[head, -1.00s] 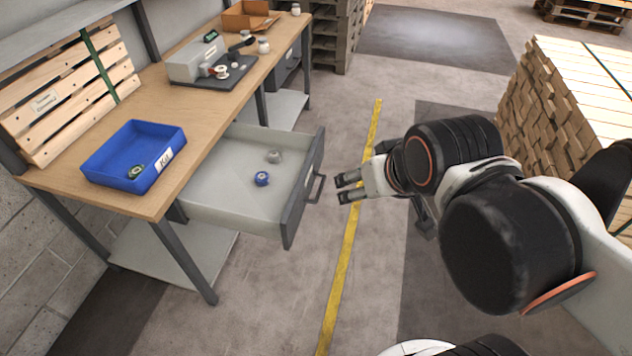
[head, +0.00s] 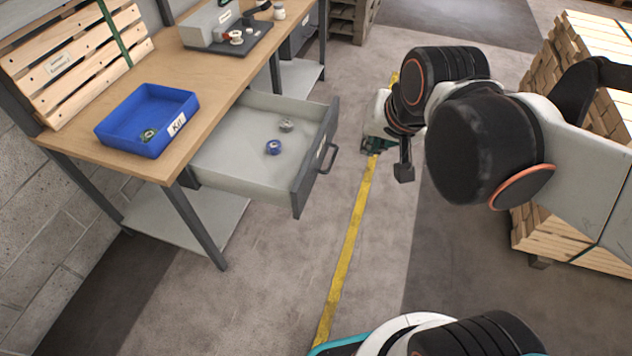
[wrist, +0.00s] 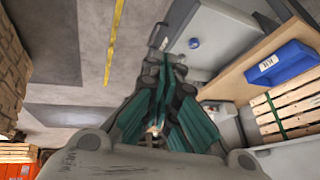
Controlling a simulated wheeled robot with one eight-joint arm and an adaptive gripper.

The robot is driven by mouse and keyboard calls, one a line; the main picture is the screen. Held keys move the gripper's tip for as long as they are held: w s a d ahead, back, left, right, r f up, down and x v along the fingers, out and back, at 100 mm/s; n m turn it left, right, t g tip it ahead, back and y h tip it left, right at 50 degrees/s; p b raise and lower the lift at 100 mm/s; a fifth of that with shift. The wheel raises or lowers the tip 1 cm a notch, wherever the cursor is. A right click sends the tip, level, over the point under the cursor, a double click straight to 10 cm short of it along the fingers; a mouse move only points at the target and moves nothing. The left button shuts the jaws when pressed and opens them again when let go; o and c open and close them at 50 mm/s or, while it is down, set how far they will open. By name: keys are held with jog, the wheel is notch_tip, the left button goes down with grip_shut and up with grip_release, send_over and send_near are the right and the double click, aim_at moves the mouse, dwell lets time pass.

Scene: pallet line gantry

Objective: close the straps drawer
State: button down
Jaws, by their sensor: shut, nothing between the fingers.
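The straps drawer (head: 240,165) is pulled out from under the wooden workbench, with its dark grey front (head: 318,155) and bar handle (head: 328,158) facing right. A blue roll (head: 273,147) and a grey roll (head: 286,125) lie inside it. My gripper (head: 374,148) is right of the handle, apart from it in the head view, and partly hidden behind my wrist. In the wrist view the drawer (wrist: 222,35) is beyond my gripper (wrist: 165,62), whose teal-padded fingers are shut and empty. The handle (wrist: 164,43) shows close to the fingertips there; the exact gap is unclear.
A blue kit bin (head: 148,120) stands on the workbench (head: 215,85) above the drawer's left side. A stack of timber (head: 570,100) stands on the right. The floor around the yellow line (head: 350,240) is clear in front of the drawer.

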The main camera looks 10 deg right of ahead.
jog(key=w+f+m+g+y+b, duration=0.1)
jog(key=w+f+m+g+b, duration=0.2)
jog(key=w+f+m, duration=1.35)
jog(key=w+a+f+m+b, duration=0.1)
jog(key=w+a+f+b, duration=0.1)
jog(key=f, duration=0.9)
jog(key=w+a+f+m+g+y+b, duration=0.1)
jog(key=a+f+b, duration=0.3)
jog(key=f, duration=0.7)
jog(key=shift+w+a+f+m+g+b, duration=0.25)
jog(key=shift+w+f+m+g+b, duration=0.1)
jog(key=shift+w+m, duration=0.15)
